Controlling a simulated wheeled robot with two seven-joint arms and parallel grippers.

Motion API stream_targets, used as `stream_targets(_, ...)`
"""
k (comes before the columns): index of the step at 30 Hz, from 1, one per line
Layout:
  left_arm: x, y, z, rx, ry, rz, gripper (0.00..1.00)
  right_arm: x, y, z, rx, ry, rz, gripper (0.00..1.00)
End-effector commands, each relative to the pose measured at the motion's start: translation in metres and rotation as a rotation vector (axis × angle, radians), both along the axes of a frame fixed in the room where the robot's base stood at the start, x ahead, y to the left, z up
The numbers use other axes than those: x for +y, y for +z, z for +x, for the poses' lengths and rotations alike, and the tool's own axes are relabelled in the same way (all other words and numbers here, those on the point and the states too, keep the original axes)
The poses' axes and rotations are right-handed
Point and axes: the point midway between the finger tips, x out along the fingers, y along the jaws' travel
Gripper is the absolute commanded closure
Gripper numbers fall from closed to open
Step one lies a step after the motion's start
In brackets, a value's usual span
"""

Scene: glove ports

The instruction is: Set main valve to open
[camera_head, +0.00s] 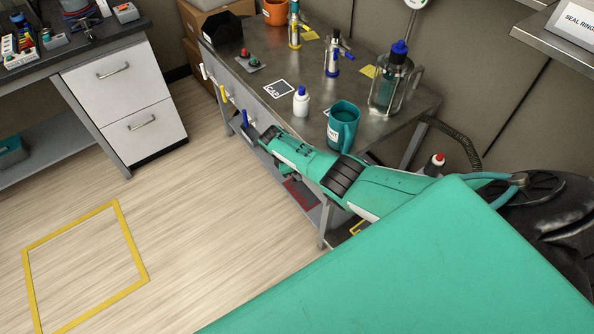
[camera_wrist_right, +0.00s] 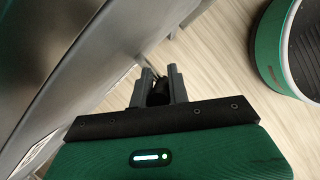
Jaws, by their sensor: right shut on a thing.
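My right arm reaches from the right along the front of the metal bench (camera_head: 425,100). My right gripper (camera_head: 251,132) is at the bench's front edge, just below a blue handle (camera_head: 245,118). In the right wrist view the gripper (camera_wrist_right: 160,72) is shut on a small dark part (camera_wrist_right: 158,94), with a thin metal rod beside it. I cannot tell whether this part is the main valve. My left gripper is out of view.
The bench carries a teal mug (camera_head: 343,125), a white bottle (camera_head: 301,102) and a clear jar with a blue cap (camera_head: 390,85). White (camera_head: 205,72) and yellow (camera_head: 224,93) handles line its front. A drawer cabinet (camera_head: 125,95) stands left. Floor between is clear.

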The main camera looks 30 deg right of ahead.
Motion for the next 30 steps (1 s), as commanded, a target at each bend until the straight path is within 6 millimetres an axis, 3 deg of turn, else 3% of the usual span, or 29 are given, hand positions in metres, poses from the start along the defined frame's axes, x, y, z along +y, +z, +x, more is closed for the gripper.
stream_targets(1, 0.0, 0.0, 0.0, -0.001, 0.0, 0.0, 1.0, 0.004, -0.007, -0.007, 0.016, -0.002, 0.007, 1.0)
stream_targets(6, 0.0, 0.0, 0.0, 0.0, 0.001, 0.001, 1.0, 0.003, -0.007, -0.007, 0.016, -0.002, 0.008, 1.0)
stream_targets(7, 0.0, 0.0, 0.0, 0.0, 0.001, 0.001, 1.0, 0.003, -0.007, -0.007, 0.015, -0.002, 0.007, 0.77)
stream_targets(9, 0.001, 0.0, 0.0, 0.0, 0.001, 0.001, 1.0, 0.003, -0.007, -0.007, 0.014, -0.002, 0.007, 0.63)
stream_targets(10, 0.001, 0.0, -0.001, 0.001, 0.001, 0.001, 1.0, 0.002, -0.007, -0.007, 0.014, -0.002, 0.005, 0.61)
stream_targets(26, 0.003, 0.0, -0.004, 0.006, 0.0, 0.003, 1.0, 0.0, -0.001, -0.002, 0.004, -0.001, 0.001, 0.61)
stream_targets(30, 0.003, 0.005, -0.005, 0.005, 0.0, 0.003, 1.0, 0.004, 0.01, 0.001, 0.001, 0.0, 0.002, 0.61)
